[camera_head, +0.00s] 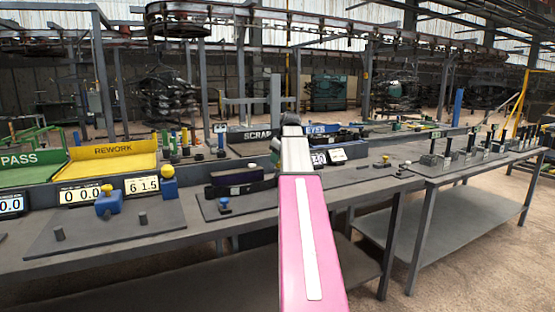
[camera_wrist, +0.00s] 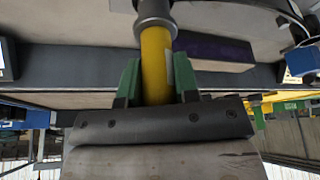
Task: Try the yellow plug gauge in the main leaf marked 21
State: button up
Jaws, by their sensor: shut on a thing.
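The yellow plug gauge (camera_wrist: 155,62) is held between the green fingers of my gripper (camera_wrist: 156,84) in the wrist view. A dark grey round collar (camera_wrist: 154,22) covers the gauge's far end; I cannot tell whether it belongs to the gauge or to a leaf eye. No mark 21 is readable.
A yellow REWORK tray (camera_head: 110,157) and green PASS tray (camera_head: 30,172) stand at left. A second table (camera_head: 440,172) with several upright stands is at right.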

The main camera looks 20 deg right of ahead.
jog(key=shift+r, duration=0.25)
jog(key=shift+r, duration=1.25)
jog(key=shift+r, duration=0.15)
jog(key=shift+r, duration=1.9)
